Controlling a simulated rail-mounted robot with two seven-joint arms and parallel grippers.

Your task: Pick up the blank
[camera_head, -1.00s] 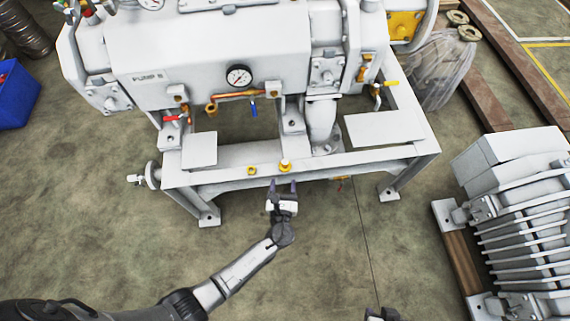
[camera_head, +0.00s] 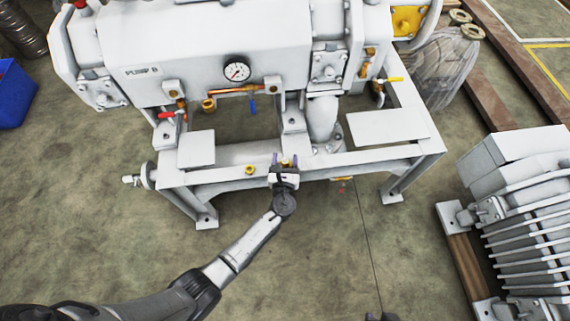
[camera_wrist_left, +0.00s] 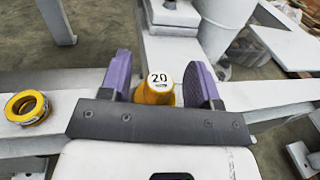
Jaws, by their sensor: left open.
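The blank (camera_wrist_left: 158,86) is a yellow piece with a white top marked "20". It stands on the front beam (camera_head: 222,178) of the pump frame. My left gripper (camera_head: 284,160) is open, with its purple fingers on either side of the blank. In the left wrist view the blank shows between the spread fingers of my left gripper (camera_wrist_left: 160,78), with a visible gap at the right finger. The gripper bar hides the blank's lower part.
A yellow ring (camera_wrist_left: 27,107) lies on the beam left of the blank. The pump body (camera_head: 200,45) with its gauge (camera_head: 236,70) and valve handles stands behind. A finned grey unit (camera_head: 520,210) is at the right. The floor in front is clear.

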